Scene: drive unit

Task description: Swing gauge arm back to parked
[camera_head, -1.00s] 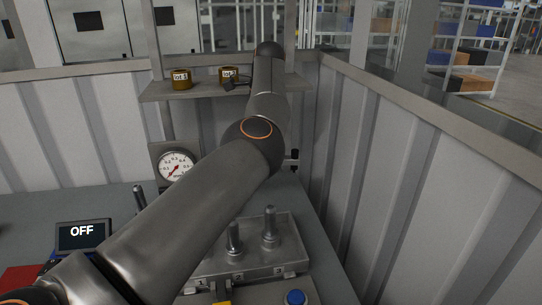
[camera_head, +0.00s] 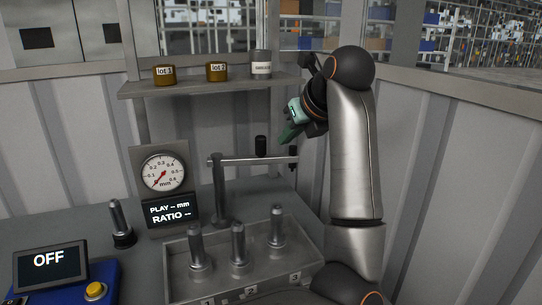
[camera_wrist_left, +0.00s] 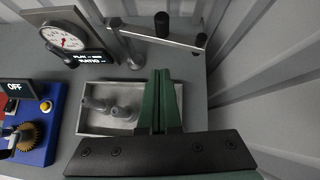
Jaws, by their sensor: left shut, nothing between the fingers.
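The gauge arm (camera_head: 235,161) is a thin metal bar reaching right from an upright post (camera_head: 219,190). A black knob (camera_head: 260,146) stands on it and a dark probe (camera_head: 292,156) hangs at its free end. In the left wrist view, the bar (camera_wrist_left: 150,37) lies beyond my fingertips, with its knob (camera_wrist_left: 162,24) on top. My left gripper (camera_head: 289,135) has green fingers, shut and empty, close to the bar's free end in the head view; the wrist view (camera_wrist_left: 161,75) shows them apart from the bar. My right gripper is not in view.
A dial gauge (camera_head: 163,172) with a display (camera_head: 170,211) stands left of the post. A metal tray (camera_head: 180,272) holding several upright pins is in front. A shelf (camera_head: 200,85) with cans is behind. Ribbed walls (camera_head: 440,170) close off the right. A blue unit (camera_head: 100,282) reads OFF.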

